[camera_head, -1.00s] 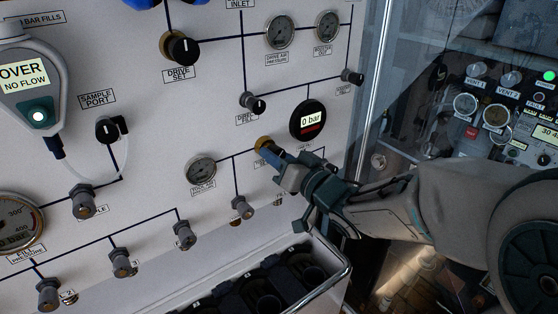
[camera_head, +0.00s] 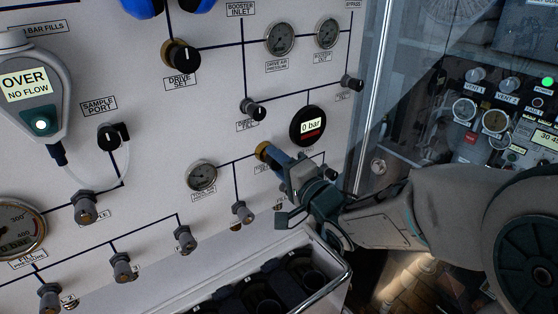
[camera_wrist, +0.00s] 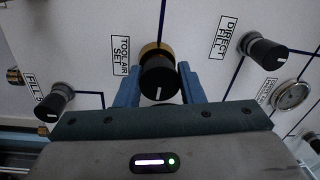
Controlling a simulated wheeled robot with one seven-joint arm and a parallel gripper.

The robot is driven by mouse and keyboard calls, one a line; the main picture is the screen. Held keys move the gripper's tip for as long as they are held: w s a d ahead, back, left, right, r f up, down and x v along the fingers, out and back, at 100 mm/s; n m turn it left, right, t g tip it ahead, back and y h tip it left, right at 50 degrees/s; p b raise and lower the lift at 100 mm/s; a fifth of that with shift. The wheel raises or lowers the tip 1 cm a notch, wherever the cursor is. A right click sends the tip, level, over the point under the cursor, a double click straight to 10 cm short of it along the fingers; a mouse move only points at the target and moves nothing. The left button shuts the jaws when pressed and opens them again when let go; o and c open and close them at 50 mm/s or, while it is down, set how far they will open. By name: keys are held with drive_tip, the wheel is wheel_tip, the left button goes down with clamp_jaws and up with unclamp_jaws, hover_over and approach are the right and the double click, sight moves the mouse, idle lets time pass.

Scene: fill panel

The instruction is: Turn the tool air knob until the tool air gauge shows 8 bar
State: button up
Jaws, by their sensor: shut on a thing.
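The tool air knob (camera_wrist: 159,80) is black with a white mark and a brass collar, beside the label "TOOL AIR SET" in the wrist view. The mark points down in that view. My gripper (camera_wrist: 164,82) is shut on the knob, with one blue finger on each side of it. In the head view, my gripper (camera_head: 276,158) covers most of the knob, and the brass collar shows at the fingertips. The tool air gauge (camera_head: 201,176) is a small round dial left of the knob; its reading is too small to tell.
A round black display (camera_head: 309,126) reading "0 bar" sits just above my gripper. The direct fill knob (camera_head: 253,110) is above left. Several fill valves (camera_head: 184,239) line the lower panel. A rack with dark slots (camera_head: 318,290) stands below my gripper.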

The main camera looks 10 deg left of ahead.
drive_tip(key=shift+m, duration=0.9)
drive_tip(key=shift+f, duration=0.1)
drive_tip(key=o, duration=1)
drive_tip(key=shift+a, duration=0.1)
drive_tip(key=shift+s, duration=0.1)
drive_tip(key=shift+b+v, duration=4)
drive_tip(key=shift+v, duration=2.9)
